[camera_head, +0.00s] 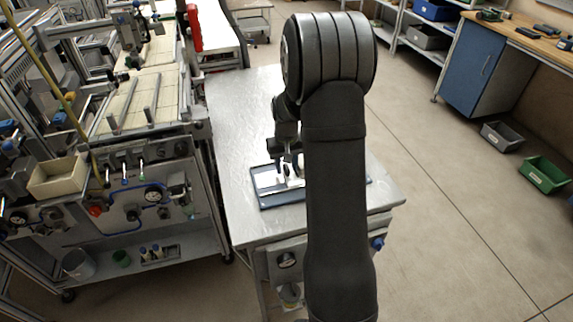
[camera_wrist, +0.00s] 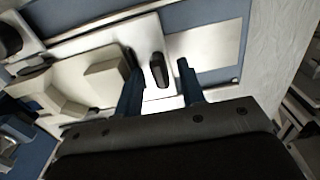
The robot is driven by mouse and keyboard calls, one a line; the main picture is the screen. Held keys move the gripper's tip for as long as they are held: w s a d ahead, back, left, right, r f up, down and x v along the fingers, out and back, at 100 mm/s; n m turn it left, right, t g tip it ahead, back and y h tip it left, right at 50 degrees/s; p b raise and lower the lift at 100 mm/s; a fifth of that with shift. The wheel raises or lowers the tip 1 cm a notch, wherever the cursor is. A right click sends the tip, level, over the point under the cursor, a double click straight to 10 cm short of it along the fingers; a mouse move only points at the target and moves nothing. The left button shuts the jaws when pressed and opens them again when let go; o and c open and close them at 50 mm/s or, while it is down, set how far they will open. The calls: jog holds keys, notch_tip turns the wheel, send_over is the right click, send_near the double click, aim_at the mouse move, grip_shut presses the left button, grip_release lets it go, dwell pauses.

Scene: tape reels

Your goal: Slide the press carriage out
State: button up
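The press fixture has a blue base plate (camera_head: 263,199) on the metal table, partly hidden behind my arm. In the wrist view its blue base (camera_wrist: 205,13) carries pale plates and blocks. A white carriage plate (camera_wrist: 145,32) crosses that view, with a dark upright handle (camera_wrist: 158,76) on it. My gripper (camera_wrist: 157,58) is open, with one dark blue finger on each side of the handle. A gap shows right of the handle; the left finger is closer, and I cannot tell whether it touches. In the head view my gripper (camera_head: 287,166) is low over the fixture.
Pale blocks (camera_wrist: 108,82) stand left of the fingers in the wrist view. The metal table (camera_head: 235,130) is bare behind and left of the fixture. A machine frame with a cream bin (camera_head: 57,180) stands close on the left. Open floor lies on the right.

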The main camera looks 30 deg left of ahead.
grip_shut()
jog(key=s+a, duration=0.5)
jog(key=shift+s+a, duration=0.1)
jog(key=shift+a, duration=0.1)
grip_release()
jog(key=shift+r, duration=0.2)
notch_tip(320, 180, up, 17)
dwell(0.4)
jog(key=shift+r, duration=0.2)
